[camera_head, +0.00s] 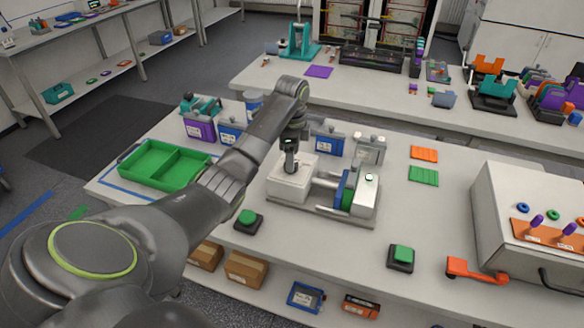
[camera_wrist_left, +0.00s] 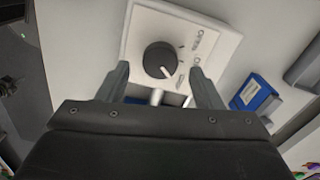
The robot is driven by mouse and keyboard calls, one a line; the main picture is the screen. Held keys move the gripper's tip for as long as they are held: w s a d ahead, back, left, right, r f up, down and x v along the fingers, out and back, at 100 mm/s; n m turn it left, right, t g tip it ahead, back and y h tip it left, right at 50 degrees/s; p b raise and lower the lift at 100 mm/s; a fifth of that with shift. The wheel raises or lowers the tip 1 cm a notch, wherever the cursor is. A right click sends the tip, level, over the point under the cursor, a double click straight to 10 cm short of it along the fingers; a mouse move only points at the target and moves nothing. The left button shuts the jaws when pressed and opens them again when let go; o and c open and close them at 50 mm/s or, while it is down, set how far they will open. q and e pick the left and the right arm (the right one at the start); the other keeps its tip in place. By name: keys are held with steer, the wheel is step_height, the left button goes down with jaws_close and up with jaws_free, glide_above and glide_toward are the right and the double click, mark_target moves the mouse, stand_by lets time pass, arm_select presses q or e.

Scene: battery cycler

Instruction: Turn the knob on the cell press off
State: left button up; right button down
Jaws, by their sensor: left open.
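The cell press (camera_head: 288,188) stands on the front table, a white block on a flat base with rails and blue and green plates. In the left wrist view its white panel (camera_wrist_left: 205,22) carries a round black knob (camera_wrist_left: 160,60). The knob's white mark points down and slightly right in that picture; small labels sit beside it, too small to read surely. My left gripper (camera_head: 290,160) is over the white block, pointing down. In the wrist view its open fingers (camera_wrist_left: 158,75) stand apart, to either side of the knob's lower part, without visible contact. My right gripper is not in view.
A green tray (camera_head: 133,168) lies left of the press. Green push buttons (camera_head: 247,217) and (camera_head: 401,256) stand in front. Blue containers (camera_head: 328,140) stand behind.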

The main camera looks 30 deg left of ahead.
arm_select(q)
steer(key=shift+f, duration=1.3)
